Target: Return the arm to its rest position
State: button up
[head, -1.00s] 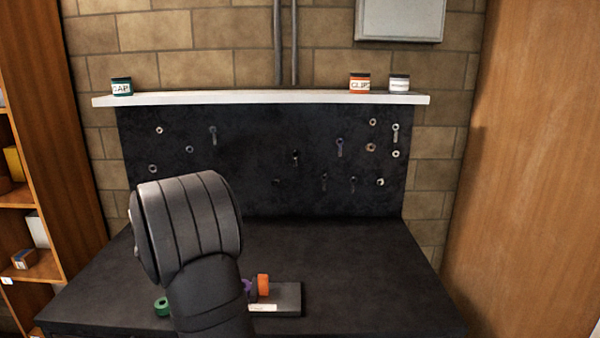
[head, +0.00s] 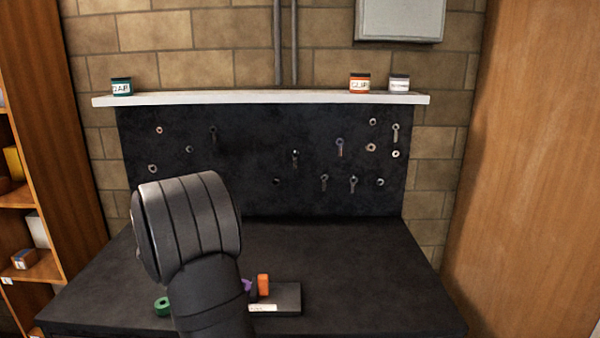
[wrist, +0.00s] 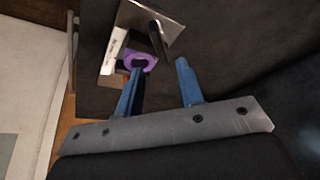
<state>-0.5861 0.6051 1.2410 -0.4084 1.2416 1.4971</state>
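My arm (head: 190,225) stands in front of the bench in the head view and hides my gripper there. In the wrist view my gripper (wrist: 160,66) shows two blue fingers spread apart with nothing held between them. A purple ring (wrist: 140,62) lies beyond the left fingertip, overlapped by it in the picture; I cannot tell whether they touch. The ring sits by a grey base plate (wrist: 133,15) with a dark peg (wrist: 160,38).
An orange piece (head: 263,284) stands on the base plate (head: 288,298). A green ring (head: 162,306) lies on the bench (head: 370,290) left of my arm. The bench's right side is clear. Behind are a dark pegboard (head: 250,190) and a white shelf (head: 250,97) with jars.

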jog(key=x, duration=0.7)
jog(key=shift+s+r+n+y, duration=0.15)
jog(key=shift+n+y, duration=0.15)
jog(key=shift+n, duration=0.5)
jog(key=n+y, duration=0.1)
jog(key=n, duration=0.2)
jog(key=n+t+y, duration=0.1)
jog(key=n, duration=0.2)
jog(key=shift+d, duration=0.15)
jog(key=shift+n, duration=0.3)
